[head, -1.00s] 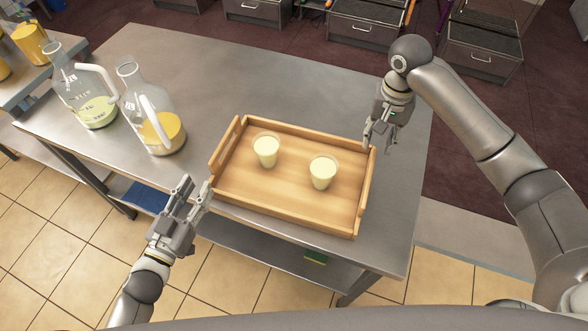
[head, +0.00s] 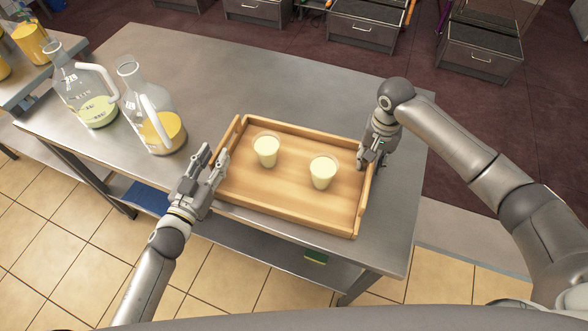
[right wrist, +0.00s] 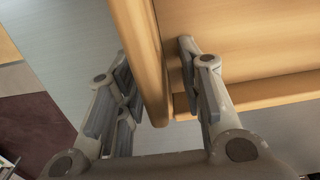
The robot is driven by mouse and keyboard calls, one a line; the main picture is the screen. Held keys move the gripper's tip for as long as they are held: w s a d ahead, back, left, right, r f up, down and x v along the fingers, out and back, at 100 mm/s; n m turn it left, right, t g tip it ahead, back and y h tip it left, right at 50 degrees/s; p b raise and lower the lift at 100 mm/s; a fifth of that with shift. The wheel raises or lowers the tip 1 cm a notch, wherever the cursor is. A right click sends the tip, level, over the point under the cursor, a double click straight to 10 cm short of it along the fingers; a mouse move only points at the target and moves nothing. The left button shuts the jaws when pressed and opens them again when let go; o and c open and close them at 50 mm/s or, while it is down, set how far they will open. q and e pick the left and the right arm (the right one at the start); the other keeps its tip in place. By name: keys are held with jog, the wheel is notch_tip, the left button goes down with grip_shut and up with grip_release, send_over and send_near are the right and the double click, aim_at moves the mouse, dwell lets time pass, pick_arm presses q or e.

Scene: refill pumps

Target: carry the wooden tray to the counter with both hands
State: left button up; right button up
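The wooden tray (head: 290,212) rests on the steel table and holds two cups, a left cup (head: 266,150) and a right cup (head: 322,172), both filled with a pale yellow drink. My left gripper (head: 213,158) is open at the tray's left end wall; whether that wall lies between its fingers is unclear. My right gripper (head: 366,160) is at the tray's right end wall. In the right wrist view, its open fingers (right wrist: 158,78) stand on either side of the tray wall (right wrist: 142,50), with gaps visible. Its fingertips are partly hidden in the head view.
Two glass jugs, one pale green (head: 97,112) and one yellow (head: 160,132), stand on the steel table (head: 230,70) left of the tray. The tabletop behind the tray is clear. Another counter (head: 22,82) with yellow containers is at far left. Drawer units (head: 365,32) stand behind.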

pick_arm(q)
grip_shut()
pick_arm(e)
grip_shut()
pick_arm(q)
jog(key=shift+w+r, duration=0.1)
jog(key=shift+r, duration=0.05)
pick_arm(e)
jog(key=shift+w+r, duration=0.1)
jog(key=shift+r, duration=0.1)
